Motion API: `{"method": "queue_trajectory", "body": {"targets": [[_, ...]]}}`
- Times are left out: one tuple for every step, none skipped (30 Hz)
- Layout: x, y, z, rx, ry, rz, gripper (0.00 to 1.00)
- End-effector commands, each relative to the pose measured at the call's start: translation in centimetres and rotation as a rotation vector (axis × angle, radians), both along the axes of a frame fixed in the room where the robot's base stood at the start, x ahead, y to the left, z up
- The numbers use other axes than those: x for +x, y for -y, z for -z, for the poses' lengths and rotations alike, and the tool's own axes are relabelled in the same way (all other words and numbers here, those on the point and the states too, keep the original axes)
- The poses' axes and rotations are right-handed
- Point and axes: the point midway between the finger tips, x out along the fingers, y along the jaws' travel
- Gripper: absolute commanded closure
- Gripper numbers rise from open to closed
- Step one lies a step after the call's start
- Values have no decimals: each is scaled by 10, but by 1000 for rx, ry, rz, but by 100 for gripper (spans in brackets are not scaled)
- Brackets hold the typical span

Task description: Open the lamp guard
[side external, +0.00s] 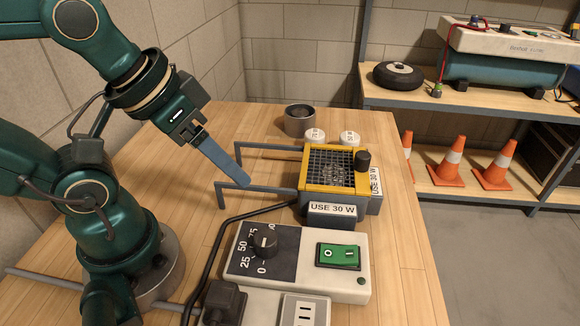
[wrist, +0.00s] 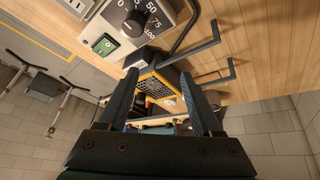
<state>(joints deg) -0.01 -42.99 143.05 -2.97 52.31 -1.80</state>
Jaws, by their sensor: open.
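The lamp guard (side external: 335,187), a yellow frame with dark wire mesh, lies flat over the top of a grey lamp housing (side external: 332,212) marked "USE 30 W". A black knob (side external: 362,160) stands at its right edge. My gripper (side external: 238,184) is left of the guard, above the table and near the grey hooks, touching nothing that I can make out. In the wrist view my gripper (wrist: 159,74) is open and empty, with its two dark fingers apart. The guard (wrist: 157,88) shows between the fingers, partly hidden by them.
Two grey cord hooks (side external: 222,190) stick out left of the housing. A control box (side external: 300,285) with a dial (side external: 265,243) and green switch (side external: 338,256) stands in front, with a black cable (side external: 212,245) beside it. A dark cup (side external: 299,120) and two white round pieces (side external: 315,136) stand behind.

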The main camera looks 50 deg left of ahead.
Motion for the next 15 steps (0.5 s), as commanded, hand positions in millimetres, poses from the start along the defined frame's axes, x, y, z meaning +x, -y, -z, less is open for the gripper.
{"method": "queue_trajectory", "body": {"targets": [[0,8,-4,-56,-3,-22,33],[1,15,-6,-98,-14,-36,33],[2,24,-8,-163,-37,-62,33],[3,32,-10,-218,-62,-86,33],[5,39,-12,-274,-90,-113,33],[8,50,-15,-357,-134,-156,33],[12,57,-18,-418,-169,-190,33],[16,64,-20,-482,-207,-226,33],[22,73,-24,-565,-257,-277,33],[28,78,-27,-626,-293,-318,33],[34,83,-29,-686,-330,-358,33],[43,89,-33,-765,-379,-415,33],[51,92,-35,-825,-414,-459,33],[59,95,-37,-882,-448,-503,33],[71,97,-40,-958,-492,-565,33]]}}
